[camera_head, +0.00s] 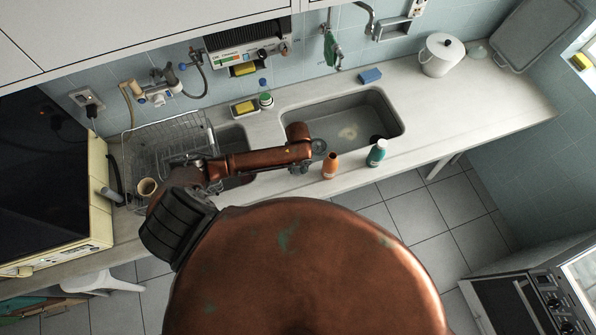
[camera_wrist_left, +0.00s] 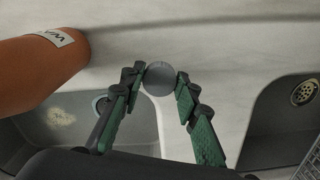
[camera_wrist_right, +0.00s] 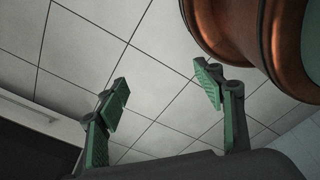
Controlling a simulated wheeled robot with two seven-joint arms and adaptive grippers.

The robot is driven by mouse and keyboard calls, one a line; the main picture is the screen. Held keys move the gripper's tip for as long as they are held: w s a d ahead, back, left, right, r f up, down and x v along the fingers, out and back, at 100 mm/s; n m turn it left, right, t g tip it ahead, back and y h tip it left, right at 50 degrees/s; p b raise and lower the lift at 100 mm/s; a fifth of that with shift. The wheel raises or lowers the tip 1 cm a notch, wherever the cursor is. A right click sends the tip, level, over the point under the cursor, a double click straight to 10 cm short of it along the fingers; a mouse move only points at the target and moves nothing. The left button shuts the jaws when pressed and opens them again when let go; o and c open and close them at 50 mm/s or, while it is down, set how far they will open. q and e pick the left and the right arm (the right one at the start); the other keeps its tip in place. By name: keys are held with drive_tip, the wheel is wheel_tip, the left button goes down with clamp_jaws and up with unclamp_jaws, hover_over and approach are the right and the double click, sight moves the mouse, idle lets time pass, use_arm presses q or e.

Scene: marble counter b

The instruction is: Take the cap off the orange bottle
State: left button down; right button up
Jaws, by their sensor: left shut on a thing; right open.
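The orange bottle (camera_head: 330,167) stands upright on the front edge of the counter, in front of the sink. Its narrow top shows no clear cap in the head view. In the left wrist view the large orange body with a white label (camera_wrist_left: 40,72) looks like this bottle; its top is out of frame. My left gripper (camera_head: 302,168) is just left of the bottle, pointing down. In the left wrist view its fingertips are shut on a round grey cap (camera_wrist_left: 160,78), apart from the bottle. My right gripper (camera_wrist_right: 165,95) is open and empty over the tiled floor.
A wire rack (camera_head: 140,140) with a cup is at left. The counter farther right (camera_head: 480,110) is clear.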

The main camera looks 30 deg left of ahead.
sight(298, 170)
use_arm(q)
drive_tip(key=shift+f, duration=1.45)
drive_tip(key=shift+f, duration=0.15)
drive_tip(key=c, duration=1.5)
unclamp_jaws()
drive_tip(key=shift+o, duration=0.2)
wheel_tip(298, 170, up, 12)
drive_tip(key=shift+r, duration=0.2)
drive_tip(key=shift+d, duration=0.1)
